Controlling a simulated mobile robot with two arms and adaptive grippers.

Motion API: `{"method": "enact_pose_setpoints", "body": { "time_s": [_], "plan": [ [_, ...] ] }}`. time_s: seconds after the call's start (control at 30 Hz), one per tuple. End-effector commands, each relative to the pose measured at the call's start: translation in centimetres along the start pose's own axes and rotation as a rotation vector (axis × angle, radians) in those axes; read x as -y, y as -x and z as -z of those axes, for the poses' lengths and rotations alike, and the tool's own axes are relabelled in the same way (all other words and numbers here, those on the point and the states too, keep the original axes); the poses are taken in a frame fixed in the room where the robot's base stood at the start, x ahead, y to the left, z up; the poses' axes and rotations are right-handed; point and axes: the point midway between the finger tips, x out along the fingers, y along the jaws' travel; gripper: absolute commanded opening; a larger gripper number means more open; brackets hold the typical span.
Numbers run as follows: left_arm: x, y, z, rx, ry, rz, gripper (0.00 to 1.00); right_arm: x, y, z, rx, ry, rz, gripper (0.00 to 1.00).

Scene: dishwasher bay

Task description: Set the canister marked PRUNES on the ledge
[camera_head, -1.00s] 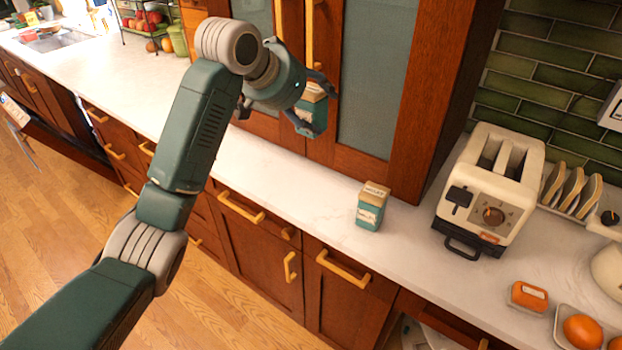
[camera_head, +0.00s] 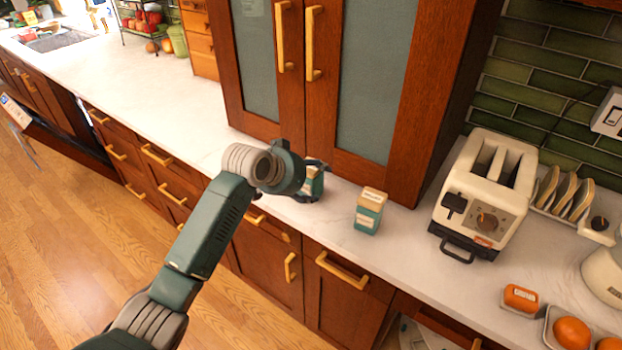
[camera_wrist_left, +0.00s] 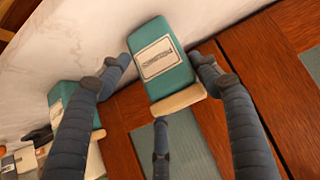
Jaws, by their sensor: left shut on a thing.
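My left gripper (camera_head: 312,186) is shut on a teal canister (camera_head: 319,181) with a cream lid. It holds it low, close to the white counter (camera_head: 335,215), in front of the tall cabinet doors; I cannot tell if its base touches. In the left wrist view this canister (camera_wrist_left: 163,62) sits between the fingers, its label facing the camera but too small to read. A second, similar teal canister (camera_head: 369,213) stands upright on the counter to the right; it also shows at the left of the wrist view (camera_wrist_left: 64,92). Its lettering is unreadable here. My right gripper is out of view.
A cream toaster (camera_head: 486,195) stands farther right, with a rack of slices (camera_head: 567,193) beside it. A tall wooden cabinet (camera_head: 420,110) rises behind the canisters. The counter left of my gripper is clear. Orange items (camera_head: 521,298) lie at the right front.

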Motion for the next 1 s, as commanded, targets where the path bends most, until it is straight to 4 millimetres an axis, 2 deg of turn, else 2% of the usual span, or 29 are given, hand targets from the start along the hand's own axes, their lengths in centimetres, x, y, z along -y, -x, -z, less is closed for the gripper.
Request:
{"method": "enact_pose_setpoints", "body": {
  "time_s": [0.47,0.5,0.57,0.87,1.0],
  "plan": [
    [-0.03,-0.61,-0.55,-0.004,-0.001,0.000,0.29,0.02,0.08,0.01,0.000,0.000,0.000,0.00],
    [-0.02,-0.63,-0.63,-0.002,0.000,0.000,0.69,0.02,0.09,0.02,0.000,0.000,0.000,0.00],
    [-0.02,-0.63,-0.63,-0.002,0.000,0.000,0.81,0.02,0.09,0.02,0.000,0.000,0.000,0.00],
    [0.00,-0.57,-0.57,-0.002,0.000,0.001,0.82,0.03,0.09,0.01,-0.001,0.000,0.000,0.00],
    [0.06,0.11,-0.35,-0.002,-0.001,0.001,0.82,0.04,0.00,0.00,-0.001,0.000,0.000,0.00]
  ]
}}
